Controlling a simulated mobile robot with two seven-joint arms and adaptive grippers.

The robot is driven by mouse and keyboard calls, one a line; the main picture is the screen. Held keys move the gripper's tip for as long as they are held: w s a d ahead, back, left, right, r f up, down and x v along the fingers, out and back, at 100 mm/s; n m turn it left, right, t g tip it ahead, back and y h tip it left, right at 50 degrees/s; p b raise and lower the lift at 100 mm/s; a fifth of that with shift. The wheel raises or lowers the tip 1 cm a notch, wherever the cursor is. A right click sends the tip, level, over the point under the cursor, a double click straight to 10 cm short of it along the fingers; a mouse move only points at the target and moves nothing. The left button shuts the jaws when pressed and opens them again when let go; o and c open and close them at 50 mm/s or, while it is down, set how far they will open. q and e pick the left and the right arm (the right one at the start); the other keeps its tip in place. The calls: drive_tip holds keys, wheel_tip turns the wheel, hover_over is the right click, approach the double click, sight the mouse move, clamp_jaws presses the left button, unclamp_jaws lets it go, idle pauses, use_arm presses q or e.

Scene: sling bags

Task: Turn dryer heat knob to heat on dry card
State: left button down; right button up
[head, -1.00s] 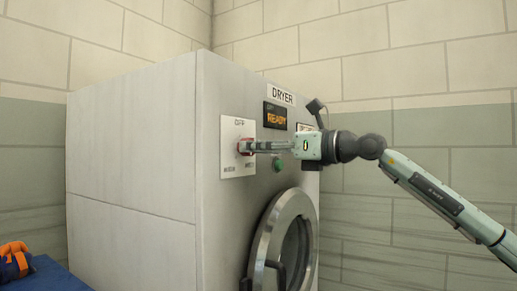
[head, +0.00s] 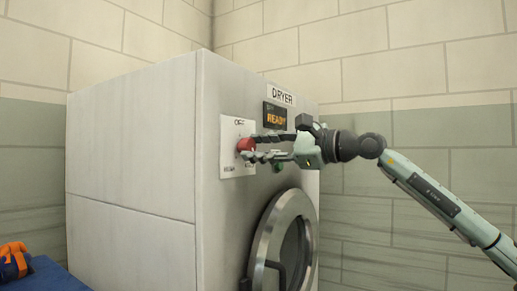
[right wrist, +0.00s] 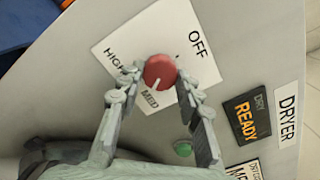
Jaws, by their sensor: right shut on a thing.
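The red heat knob (head: 245,144) is on a white plate (head: 236,130) on the dryer's grey front. My right gripper (head: 249,148) is shut on it, with one finger on either side. In the right wrist view the fingers of the gripper (right wrist: 159,82) press the knob (right wrist: 159,68) from both sides. A pale mark on the knob points toward MED; the plate also reads HIGH and OFF. A partly cut-off card (right wrist: 247,170) at the lower edge shows letters starting "ME". My left gripper is not in view.
An orange READY display (head: 276,117) and the DRYER label (head: 281,94) are beside the plate. A green button (head: 278,167) is below my gripper. The round dryer door (head: 265,235) is lower down. An orange item (head: 14,258) lies on a blue surface at far left.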

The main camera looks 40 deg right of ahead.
drive_tip(key=shift+r+n, duration=0.1)
drive_tip(key=shift+n, duration=0.8)
drive_tip(key=o, duration=1.2)
drive_tip(key=shift+c, duration=0.2)
drive_tip(key=shift+a, duration=0.1)
drive_tip(key=shift+s, duration=0.5)
drive_tip(key=v, duration=1.1)
drive_tip(key=shift+d, duration=0.3)
